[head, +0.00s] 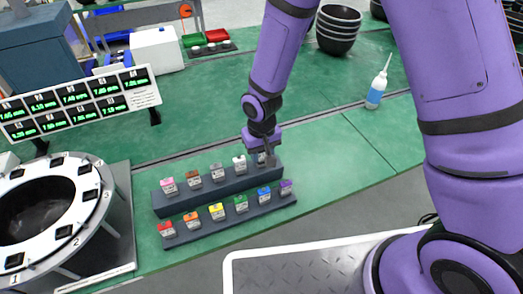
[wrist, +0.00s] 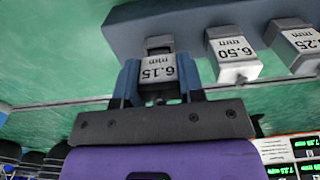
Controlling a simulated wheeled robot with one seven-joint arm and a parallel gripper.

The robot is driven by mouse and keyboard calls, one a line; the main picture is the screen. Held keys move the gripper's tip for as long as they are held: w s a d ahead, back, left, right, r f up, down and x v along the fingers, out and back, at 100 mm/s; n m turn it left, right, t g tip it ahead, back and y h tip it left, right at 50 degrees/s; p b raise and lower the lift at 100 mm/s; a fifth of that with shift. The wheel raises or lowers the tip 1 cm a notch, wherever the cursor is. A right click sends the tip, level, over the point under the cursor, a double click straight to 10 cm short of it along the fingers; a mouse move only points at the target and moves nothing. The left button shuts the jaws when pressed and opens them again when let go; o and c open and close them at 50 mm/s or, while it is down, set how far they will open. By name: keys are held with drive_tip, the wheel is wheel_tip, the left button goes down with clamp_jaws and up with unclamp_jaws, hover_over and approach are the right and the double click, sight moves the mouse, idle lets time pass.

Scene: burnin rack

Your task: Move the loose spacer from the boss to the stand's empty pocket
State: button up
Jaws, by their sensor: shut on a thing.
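My gripper (head: 264,150) is at the right end of the back row of the dark stand (head: 228,186). In the wrist view, my gripper (wrist: 159,80) is shut on a grey spacer (wrist: 158,68) marked 6.15 mm, one finger on each side. The spacer is in line with the stand's row, beside a spacer marked 6.50 mm (wrist: 232,55). Whether it is fully seated in its pocket cannot be told. In the head view my fingers mostly hide it. I cannot make out the boss clearly.
The stand's lower front row holds several coloured spacers, including a purple one (head: 286,187). A white numbered ring (head: 92,205) is at left. A display panel (head: 78,103) stands behind it. A squeeze bottle (head: 376,90) and dark bowls (head: 338,28) are further back. Green bench right of the stand is clear.

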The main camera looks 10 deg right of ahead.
drive_tip(key=shift+f, duration=0.45)
drive_tip(key=o, duration=1.1)
wheel_tip(320, 180, up, 11)
drive_tip(key=shift+f, duration=0.15)
